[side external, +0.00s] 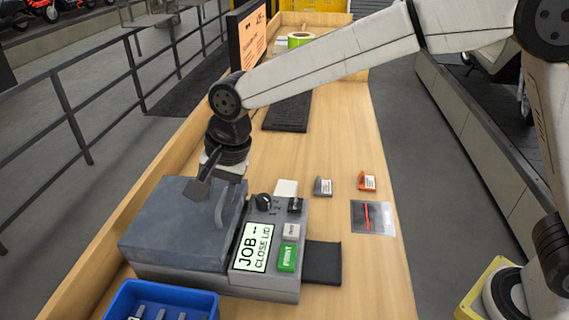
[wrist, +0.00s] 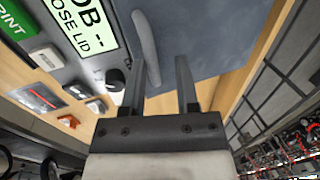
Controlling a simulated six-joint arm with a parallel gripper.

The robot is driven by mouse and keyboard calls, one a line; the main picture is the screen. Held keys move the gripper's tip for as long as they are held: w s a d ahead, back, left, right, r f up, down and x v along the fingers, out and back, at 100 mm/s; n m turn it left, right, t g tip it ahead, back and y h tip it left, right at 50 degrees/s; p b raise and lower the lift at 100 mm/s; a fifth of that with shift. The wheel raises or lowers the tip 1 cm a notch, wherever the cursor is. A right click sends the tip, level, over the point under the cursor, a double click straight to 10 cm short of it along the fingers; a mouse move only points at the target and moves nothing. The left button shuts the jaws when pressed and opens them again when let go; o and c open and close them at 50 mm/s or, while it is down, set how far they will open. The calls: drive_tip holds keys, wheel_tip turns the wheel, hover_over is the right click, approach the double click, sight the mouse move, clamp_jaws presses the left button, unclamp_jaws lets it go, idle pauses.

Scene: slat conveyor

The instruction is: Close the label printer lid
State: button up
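The label printer (side external: 262,288) stands on the wooden bench, its screen (side external: 256,247) reading "JOB -- CLOSE LID". Its grey-blue lid (side external: 175,220) lies nearly flat over the body in the side view; I cannot tell whether it is fully down. The lid also shows in the wrist view (wrist: 205,30). A grey curved handle (side external: 221,208) runs along the lid's edge by the control panel. My gripper (side external: 208,185) is just above the lid near the handle. In the wrist view its fingers (wrist: 158,65) are apart and empty, with the handle (wrist: 146,45) appearing between them; contact is unclear.
A blue bin (side external: 160,302) stands in front of the printer. A green PRINT button (side external: 287,257) and a black knob (side external: 263,201) are on the panel. Small grey (side external: 323,187) and orange (side external: 367,181) items and a clear packet (side external: 373,217) lie right. A monitor (side external: 248,38) stands behind.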

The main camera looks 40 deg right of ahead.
drive_tip(key=shift+r, duration=2.7)
drive_tip(key=d+f, duration=0.1)
drive_tip(key=d, duration=0.2)
drive_tip(key=d+f+n, duration=0.1)
drive_tip(key=d, duration=0.2)
drive_tip(key=d+f+n, duration=0.1)
drive_tip(key=d+f, duration=0.1)
drive_tip(key=d, duration=0.1)
drive_tip(key=shift+s, duration=0.4)
drive_tip(key=s+d+f, duration=0.1)
drive_tip(key=d, duration=0.1)
drive_tip(key=s+d+f+n, duration=0.1)
drive_tip(key=d, duration=0.2)
drive_tip(key=s+d+f+n+h, duration=0.1)
drive_tip(key=d, duration=0.1)
drive_tip(key=shift+d+f+t, duration=0.3)
drive_tip(key=shift+d+f, duration=0.05)
drive_tip(key=s+d+f+n, duration=0.1)
drive_tip(key=s+d+f, duration=0.1)
drive_tip(key=s+d, duration=0.2)
drive_tip(key=s+d+f+n, duration=0.2)
drive_tip(key=s+d, duration=0.1)
drive_tip(key=d, duration=0.1)
drive_tip(key=s+d+f+n+h, duration=0.1)
drive_tip(key=s+d+f+n, duration=0.1)
drive_tip(key=s+d+f, duration=0.1)
drive_tip(key=shift+s+d, duration=0.4)
drive_tip(key=shift+s, duration=0.4)
